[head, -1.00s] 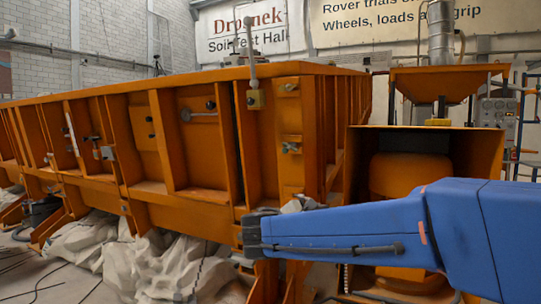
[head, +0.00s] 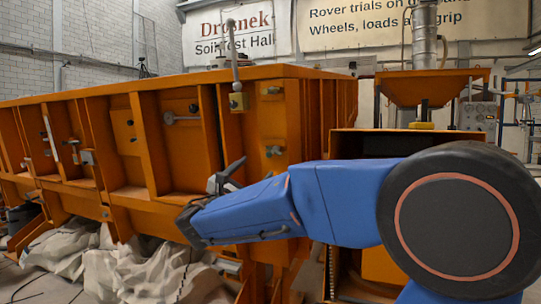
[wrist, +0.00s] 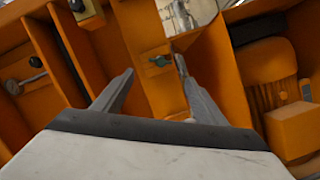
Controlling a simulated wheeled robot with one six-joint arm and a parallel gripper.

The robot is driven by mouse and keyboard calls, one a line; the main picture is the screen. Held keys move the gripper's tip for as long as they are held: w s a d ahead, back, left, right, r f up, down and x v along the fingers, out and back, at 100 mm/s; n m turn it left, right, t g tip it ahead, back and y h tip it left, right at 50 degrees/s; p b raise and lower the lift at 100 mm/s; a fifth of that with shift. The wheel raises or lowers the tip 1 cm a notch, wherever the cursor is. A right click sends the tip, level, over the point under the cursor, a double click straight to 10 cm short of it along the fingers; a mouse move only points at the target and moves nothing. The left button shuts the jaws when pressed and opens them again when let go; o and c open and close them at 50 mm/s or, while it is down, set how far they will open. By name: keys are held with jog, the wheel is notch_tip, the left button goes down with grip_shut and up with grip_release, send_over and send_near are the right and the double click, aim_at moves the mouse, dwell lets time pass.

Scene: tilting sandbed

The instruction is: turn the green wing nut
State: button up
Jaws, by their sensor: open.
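The green wing nut (head: 273,151) is small and sits on the orange end post of the sandbed, below a brass-coloured fitting. It also shows in the wrist view (wrist: 158,61), on an orange panel beyond my fingertips. My gripper (head: 228,172) is open and empty, left of and slightly below the nut in the head view. In the wrist view my gripper (wrist: 154,65) has its two grey fingers spread, with the nut appearing between their tips. A gap seems to remain; I see no contact.
The orange sandbed (head: 180,85) has upright ribs. A yellow block with a lever (head: 238,101) and a black-knobbed rod (head: 168,118) are nearby on its side. Pale crumpled sacks (head: 145,270) lie beneath. An orange hopper (head: 430,88) stands at right.

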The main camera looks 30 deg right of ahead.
aim_at(271, 151)
jog(key=x, duration=1.2)
jog(key=shift+d, duration=0.2)
jog(key=c, duration=1.1)
